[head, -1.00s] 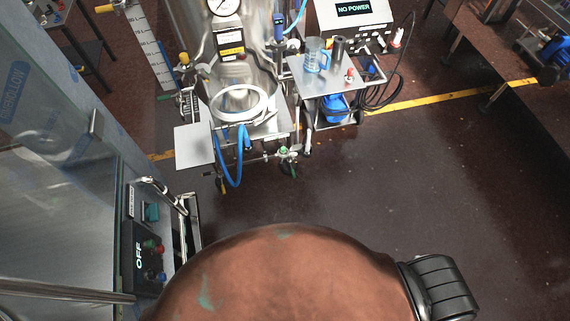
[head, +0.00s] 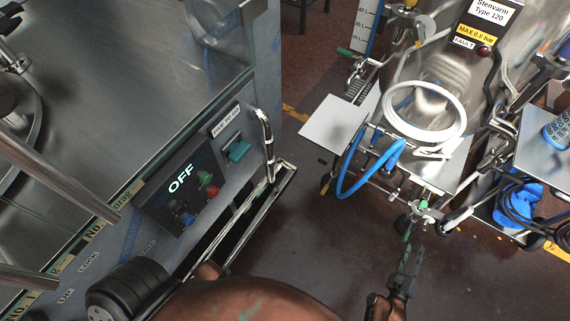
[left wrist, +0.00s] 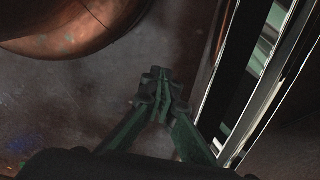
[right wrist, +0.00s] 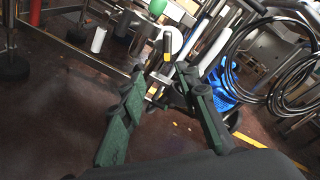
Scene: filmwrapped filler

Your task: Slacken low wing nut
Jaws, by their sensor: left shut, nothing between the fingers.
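I cannot make out a wing nut for certain in any view. The steel tank (head: 455,75) stands at the upper right of the head view, with small fittings (head: 362,72) by its level scale and a green-handled valve (head: 421,205) low at its front. My right gripper (head: 405,265) is below that valve in the head view; in the right wrist view it is open and empty (right wrist: 160,82), with pipework beyond it. My left gripper (left wrist: 161,88) is shut and empty in the left wrist view, over dark floor beside a metal frame. I cannot make it out in the head view.
A film-wrapped steel machine (head: 130,75) with a control panel reading OFF (head: 182,185) fills the left. A bent metal handle (head: 266,135) juts from it. A white hose coil (head: 425,88) and blue hose (head: 350,170) hang at the tank. Floor (head: 335,240) is clear between them.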

